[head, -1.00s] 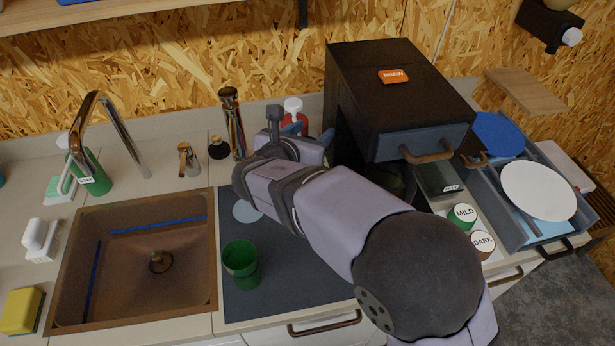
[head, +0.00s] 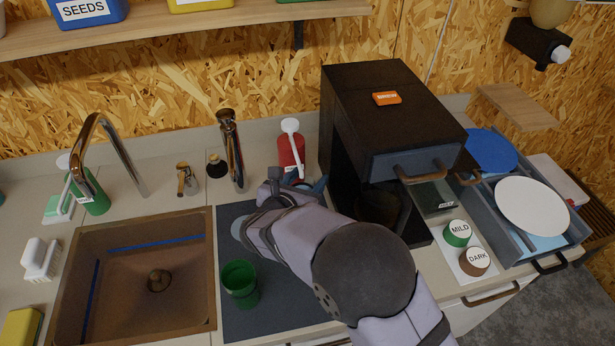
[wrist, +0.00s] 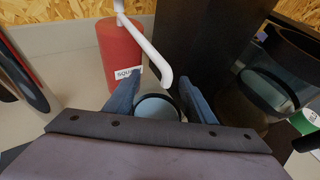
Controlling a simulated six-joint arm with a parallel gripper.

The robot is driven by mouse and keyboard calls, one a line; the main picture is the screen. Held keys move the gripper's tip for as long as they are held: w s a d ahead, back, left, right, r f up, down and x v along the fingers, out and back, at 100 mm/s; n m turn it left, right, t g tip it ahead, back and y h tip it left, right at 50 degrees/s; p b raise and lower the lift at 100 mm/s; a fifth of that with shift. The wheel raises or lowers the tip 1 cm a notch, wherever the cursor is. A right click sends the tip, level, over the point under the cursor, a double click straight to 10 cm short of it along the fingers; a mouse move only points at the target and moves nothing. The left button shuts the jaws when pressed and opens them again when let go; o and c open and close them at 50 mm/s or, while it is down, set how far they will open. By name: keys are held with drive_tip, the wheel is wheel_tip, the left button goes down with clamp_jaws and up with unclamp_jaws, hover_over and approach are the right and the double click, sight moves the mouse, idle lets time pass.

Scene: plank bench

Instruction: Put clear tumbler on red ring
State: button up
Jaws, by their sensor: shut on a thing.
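My gripper (head: 300,186) is over the back of the dark mat, in front of the red bottle. In the wrist view my gripper (wrist: 160,80) has its two blue fingers on either side of the clear tumbler (wrist: 157,104), shut on it. The tumbler shows as a round dark rim with a pale inside. In the head view my arm and fingers hide the tumbler, so I cannot tell its height above the surface. I see no red ring in either current view.
A red bottle (head: 291,152) with a white spout stands just beyond my gripper. The black coffee machine (head: 345,120) is close on the right. A green cup (head: 240,284) stands on the dark mat (head: 275,312), beside the sink (head: 130,325). A pale disc (head: 238,229) lies partly hidden on the mat.

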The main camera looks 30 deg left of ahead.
drive_tip(key=shift+f, duration=0.1)
drive_tip(key=o, duration=1.4)
drive_tip(key=shift+r, duration=0.25)
drive_tip(key=b+v, duration=0.2)
drive_tip(key=v, duration=1)
drive_tip(key=shift+f+b, duration=0.1)
drive_tip(key=shift+b, duration=0.3)
